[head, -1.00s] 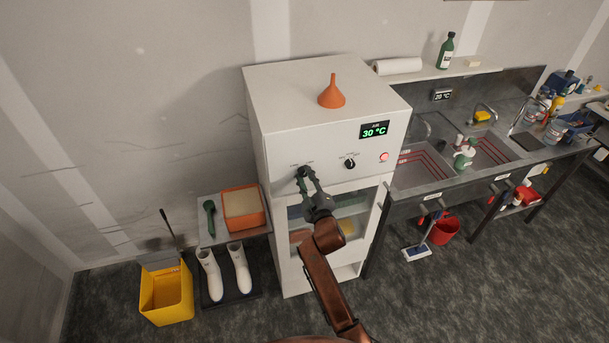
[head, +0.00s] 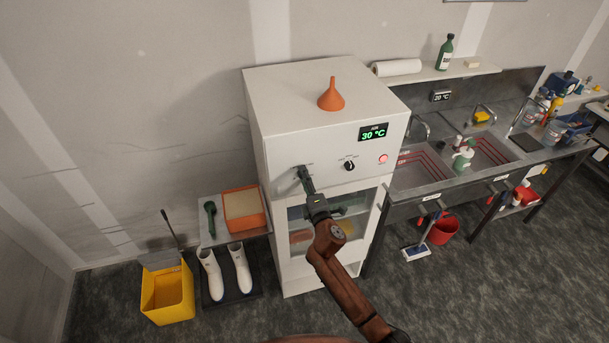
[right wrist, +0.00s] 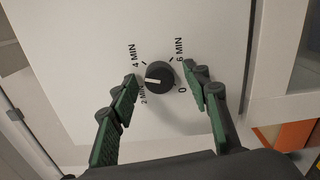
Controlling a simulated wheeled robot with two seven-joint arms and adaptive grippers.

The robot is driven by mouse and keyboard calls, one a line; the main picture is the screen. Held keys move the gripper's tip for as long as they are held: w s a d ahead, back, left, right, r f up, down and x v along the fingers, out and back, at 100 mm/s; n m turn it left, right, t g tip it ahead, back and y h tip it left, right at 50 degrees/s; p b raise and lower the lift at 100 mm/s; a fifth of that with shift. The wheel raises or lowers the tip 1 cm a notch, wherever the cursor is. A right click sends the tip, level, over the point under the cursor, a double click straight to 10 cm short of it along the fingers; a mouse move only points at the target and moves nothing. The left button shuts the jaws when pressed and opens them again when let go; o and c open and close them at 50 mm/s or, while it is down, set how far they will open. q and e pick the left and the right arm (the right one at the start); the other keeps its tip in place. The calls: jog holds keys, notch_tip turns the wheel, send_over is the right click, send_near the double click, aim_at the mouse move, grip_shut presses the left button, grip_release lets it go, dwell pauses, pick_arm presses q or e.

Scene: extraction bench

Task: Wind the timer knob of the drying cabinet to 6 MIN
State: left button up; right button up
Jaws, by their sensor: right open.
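The drying cabinet (head: 275,150) is a tall white box with an air display reading 30 °C. Its timer knob (right wrist: 160,72) is black with a white pointer line; in the right wrist view the line points left, between the 2 MIN and 4 MIN marks. The 6 MIN mark (right wrist: 179,50) is at the knob's upper right and 0 at its lower right. My right gripper (head: 304,174) is at the panel, open, with one green-padded finger on each side of the knob and gaps between. In the head view the gripper hides the knob. My left gripper is out of view.
A second black knob (head: 349,165) and a red lit button (head: 383,158) are on the same panel, to the right. An orange funnel (head: 331,95) stands on the cabinet. A sink bench (head: 440,190) adjoins on the right; a yellow bin (head: 167,294) stands on the floor at left.

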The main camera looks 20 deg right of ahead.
jog(key=n+p, duration=0.6)
jog(key=n, duration=1.7)
jog(key=shift+c, duration=0.5)
